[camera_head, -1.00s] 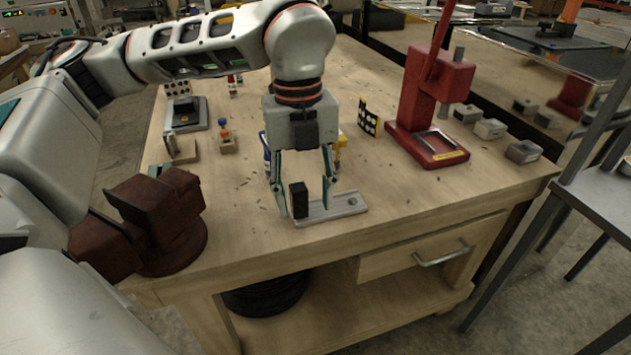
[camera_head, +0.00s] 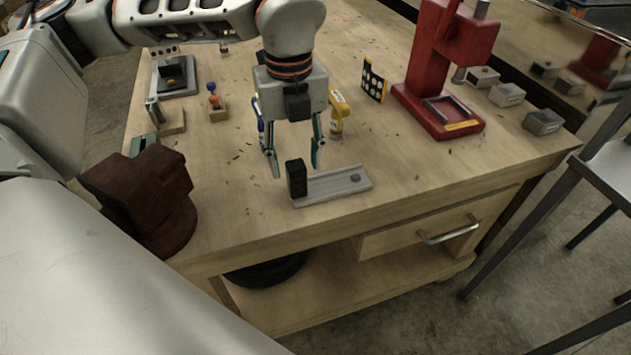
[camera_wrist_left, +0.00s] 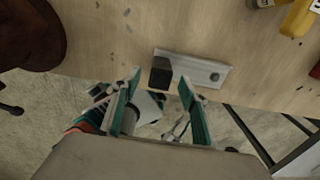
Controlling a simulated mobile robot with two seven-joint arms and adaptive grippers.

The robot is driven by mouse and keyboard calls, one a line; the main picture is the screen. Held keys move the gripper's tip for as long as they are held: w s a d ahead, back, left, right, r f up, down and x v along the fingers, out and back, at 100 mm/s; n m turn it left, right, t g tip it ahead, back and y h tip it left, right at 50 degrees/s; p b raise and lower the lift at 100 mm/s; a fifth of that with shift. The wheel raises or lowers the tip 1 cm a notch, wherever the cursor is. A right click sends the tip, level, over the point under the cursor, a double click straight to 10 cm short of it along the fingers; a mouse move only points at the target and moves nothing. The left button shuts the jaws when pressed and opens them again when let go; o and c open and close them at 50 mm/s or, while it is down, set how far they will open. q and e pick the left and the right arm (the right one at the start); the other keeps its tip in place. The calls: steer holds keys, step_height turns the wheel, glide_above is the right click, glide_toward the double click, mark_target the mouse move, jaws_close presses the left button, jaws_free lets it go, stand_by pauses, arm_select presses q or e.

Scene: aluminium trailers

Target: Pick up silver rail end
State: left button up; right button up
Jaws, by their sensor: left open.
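A silver rail (camera_head: 338,184) lies flat near the front edge of the wooden bench, with a black block (camera_head: 297,178) standing upright at its left end and a small round dark spot near its right end. My left gripper (camera_head: 296,171) is open and points down just behind and above the black block, with nothing between its fingers. In the wrist view the silver rail (camera_wrist_left: 205,72) and the black block (camera_wrist_left: 161,75) lie beyond the open fingertips of my left gripper (camera_wrist_left: 159,80), the block roughly between them in the picture. My right gripper is not in view.
A dark red vise (camera_head: 145,195) sits at the bench's front left corner. A red press (camera_head: 435,90) stands at the right, with grey blocks (camera_head: 507,95) beside it. A yellow bottle (camera_head: 337,115) stands behind the gripper. The bench (camera_head: 240,220) around the rail is mostly clear.

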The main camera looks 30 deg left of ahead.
arm_select(q)
steer(key=shift+f, duration=0.95)
jaws_close()
steer(key=shift+r, duration=0.1)
